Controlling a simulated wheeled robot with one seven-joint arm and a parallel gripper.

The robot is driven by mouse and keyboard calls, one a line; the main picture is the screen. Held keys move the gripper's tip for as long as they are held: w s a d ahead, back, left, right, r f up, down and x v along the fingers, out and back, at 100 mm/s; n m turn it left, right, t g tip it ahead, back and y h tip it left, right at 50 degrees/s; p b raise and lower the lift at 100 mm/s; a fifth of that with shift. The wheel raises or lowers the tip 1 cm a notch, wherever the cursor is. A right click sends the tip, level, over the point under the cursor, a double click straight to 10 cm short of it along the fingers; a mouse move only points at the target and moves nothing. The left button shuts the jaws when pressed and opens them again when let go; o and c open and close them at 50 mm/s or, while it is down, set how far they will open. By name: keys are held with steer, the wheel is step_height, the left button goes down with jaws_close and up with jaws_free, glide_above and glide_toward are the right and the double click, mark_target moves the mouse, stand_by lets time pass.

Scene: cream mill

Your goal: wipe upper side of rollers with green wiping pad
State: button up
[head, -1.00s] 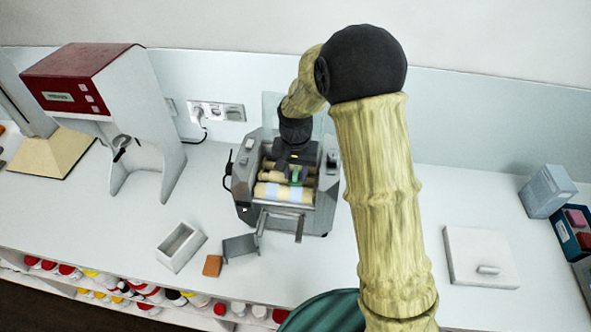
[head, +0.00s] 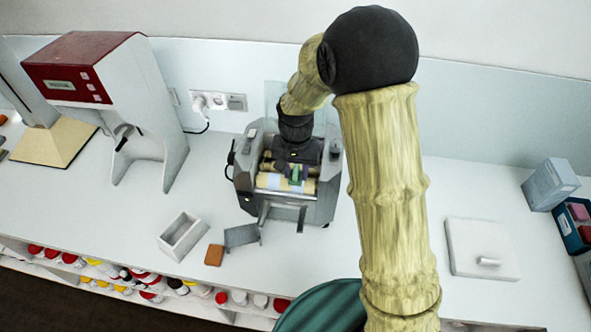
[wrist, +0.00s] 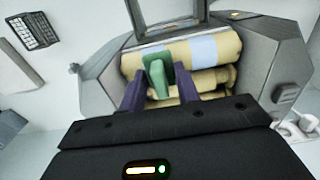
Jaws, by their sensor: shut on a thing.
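The cream mill (head: 243,180) is a grey machine standing at the back middle of the counter. Its rollers (head: 270,181) lie in the open top, cream-coated, and the front one carries pale bluish patches (wrist: 203,47). My gripper (wrist: 159,88) is shut on the green wiping pad (wrist: 157,72), its purple fingers on either side. The pad is over the front roller (wrist: 135,63) in the wrist view, and it shows small in the head view (head: 295,175). I cannot tell whether it touches the roller. My wrist hides part of the rear rollers in the head view.
A red-and-white machine (head: 100,90) stands to the left. An open white box (head: 182,236), an orange-brown block (head: 214,255) and a grey scraper-like part (head: 241,237) lie in front of the mill.

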steer(key=shift+r+p, duration=2.8)
steer(key=shift+r, duration=1.1)
